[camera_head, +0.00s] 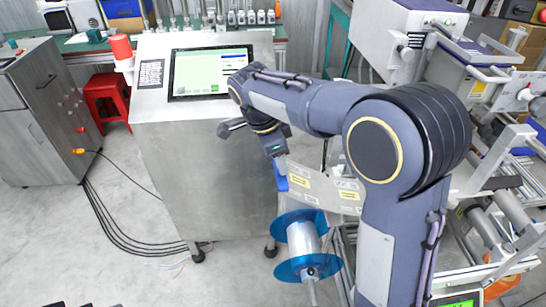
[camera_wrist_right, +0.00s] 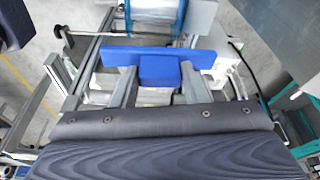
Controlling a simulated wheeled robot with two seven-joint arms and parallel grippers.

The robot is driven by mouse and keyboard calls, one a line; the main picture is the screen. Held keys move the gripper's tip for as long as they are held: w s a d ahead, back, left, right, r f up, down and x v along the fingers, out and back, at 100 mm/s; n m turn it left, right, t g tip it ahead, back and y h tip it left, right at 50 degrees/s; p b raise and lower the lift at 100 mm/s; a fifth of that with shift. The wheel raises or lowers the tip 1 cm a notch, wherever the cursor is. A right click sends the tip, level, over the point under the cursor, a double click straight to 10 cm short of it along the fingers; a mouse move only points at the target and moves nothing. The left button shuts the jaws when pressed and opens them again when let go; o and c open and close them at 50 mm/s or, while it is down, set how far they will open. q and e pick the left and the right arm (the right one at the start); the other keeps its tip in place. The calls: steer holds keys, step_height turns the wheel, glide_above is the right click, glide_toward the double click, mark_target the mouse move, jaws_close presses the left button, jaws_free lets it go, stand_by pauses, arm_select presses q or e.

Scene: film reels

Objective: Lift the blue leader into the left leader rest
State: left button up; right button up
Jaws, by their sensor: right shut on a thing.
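My right gripper (camera_wrist_right: 158,78) is shut on the blue leader (camera_wrist_right: 150,54), a flat blue bar whose narrower middle part sits between the two grey fingers. In the head view only a small blue piece of the leader (camera_head: 281,178) shows below my right wrist, and the fingertips are mostly hidden there. The leader is close above or beside a pale panel with yellow labels (camera_head: 318,185); I cannot tell whether they touch. I cannot make out the left leader rest for certain. My left gripper is not in view.
A reel with blue transparent flanges (camera_head: 304,268) is below the panel; it shows at the top of the wrist view (camera_wrist_right: 158,14). A steel cabinet with a screen (camera_head: 212,72) stands left of my arm. Metal frames and rollers (camera_head: 490,225) crowd the right.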

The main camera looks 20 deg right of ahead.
steer(key=shift+s+d+f+b, duration=0.2)
steer(key=shift+d+f+b, duration=0.1)
steer(key=shift+d, duration=0.6)
steer(key=shift+s+d+f+b, duration=0.25)
steer(key=shift+d+f, duration=0.05)
steer(key=shift+d, duration=0.6)
steer(key=shift+s+d+f+b, duration=0.2)
steer(key=shift+d+f+b, duration=0.1)
steer(key=shift+d, duration=0.6)
steer(key=shift+d, duration=0.1)
steer(key=s+d+f+b, duration=0.2)
steer(key=d+f, duration=0.1)
steer(key=d, duration=0.6)
steer(key=shift+s, duration=0.15)
steer(key=shift+f, duration=0.1)
steer(key=shift+f, duration=0.1)
